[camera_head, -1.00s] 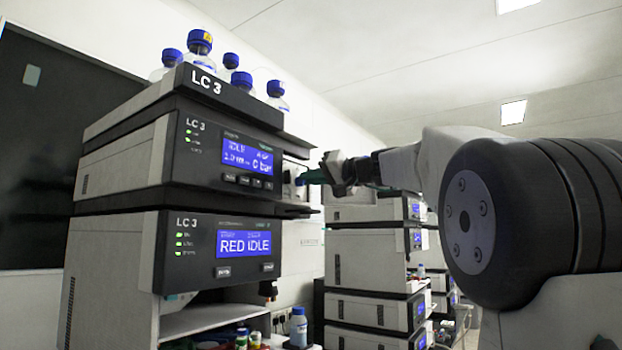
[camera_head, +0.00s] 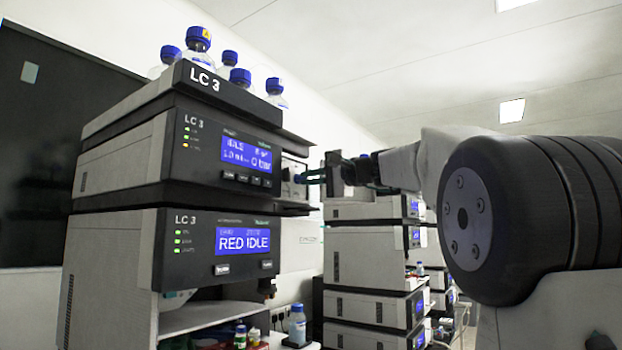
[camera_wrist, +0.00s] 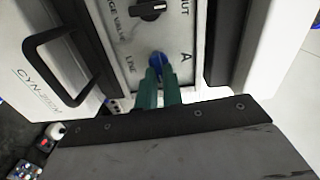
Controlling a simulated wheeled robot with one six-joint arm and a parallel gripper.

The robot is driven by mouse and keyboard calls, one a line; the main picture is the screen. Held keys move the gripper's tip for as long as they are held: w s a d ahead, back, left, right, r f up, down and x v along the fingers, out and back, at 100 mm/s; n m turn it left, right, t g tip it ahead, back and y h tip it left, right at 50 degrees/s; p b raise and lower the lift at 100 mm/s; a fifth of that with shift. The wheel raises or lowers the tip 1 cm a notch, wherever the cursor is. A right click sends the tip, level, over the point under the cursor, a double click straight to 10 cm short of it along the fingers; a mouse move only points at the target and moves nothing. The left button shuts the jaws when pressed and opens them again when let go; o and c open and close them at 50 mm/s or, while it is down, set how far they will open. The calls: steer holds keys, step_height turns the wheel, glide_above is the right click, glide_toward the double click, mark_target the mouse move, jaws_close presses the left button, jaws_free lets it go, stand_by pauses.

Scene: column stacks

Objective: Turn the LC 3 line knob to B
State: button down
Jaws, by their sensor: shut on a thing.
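The LC 3 line knob is blue (camera_wrist: 157,63) and sits on a pale panel (camera_wrist: 130,42) beside the word LINE and the letter A in the wrist view. My gripper (camera_wrist: 157,76) has its green fingertips shut on this knob, covering part of it. No letter B can be made out. In the head view my gripper (camera_head: 308,177) reaches the right side of the upper LC 3 module (camera_head: 170,160), where the knob itself is too small to tell.
A black knob (camera_wrist: 148,10) sits on the same panel, near the words for a valve. A black handle (camera_wrist: 60,65) stands out beside the panel. Blue-capped bottles (camera_head: 198,45) stand on top of the stack. Other stacks (camera_head: 365,255) stand behind.

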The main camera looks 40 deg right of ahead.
steer(key=shift+f+m, duration=0.1)
steer(key=shift+m, duration=0.4)
steer(key=c, duration=1.5)
jaws_free()
steer(key=shift+c, duration=0.2)
steer(key=shift+s, duration=0.1)
steer(key=v, duration=0.7)
steer(key=shift+s+d, duration=0.15)
steer(key=shift+s, duration=0.1)
